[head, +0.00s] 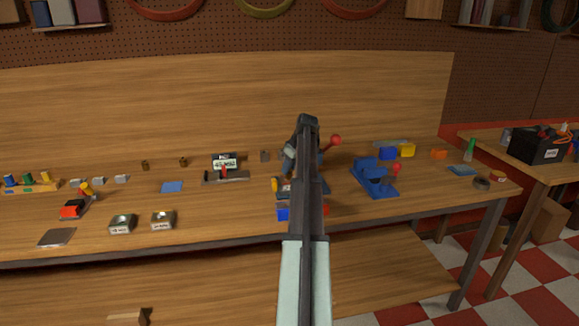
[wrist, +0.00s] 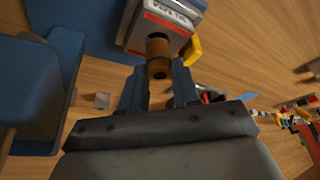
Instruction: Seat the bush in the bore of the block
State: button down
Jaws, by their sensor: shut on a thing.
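The bush (wrist: 158,66) is a short brass-brown cylinder with a hole in its near end. In the wrist view my gripper (wrist: 159,75) is shut on it, one finger at each side. The bush's far end overlaps the block (wrist: 150,30), a pale grey piece with a red stripe and a printed label. I cannot tell whether the bush is inside the bore or only in front of it. In the head view my arm covers the gripper, the bush and most of the block.
Blue bodies (wrist: 25,85) stand left of the block in the wrist view, and a yellow part (wrist: 193,50) is at its right. In the head view a blue press (head: 376,178) stands right of my arm. Two small brown cylinders (head: 183,162) and metal trays (head: 163,220) lie left.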

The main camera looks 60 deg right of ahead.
jog(key=shift+f, duration=1.2)
jog(key=c, duration=0.7)
grip_release()
jog(key=shift+c, duration=0.2)
jog(key=v, duration=1.3)
jog(key=shift+s+r, duration=0.15)
jog(key=shift+r, duration=0.2)
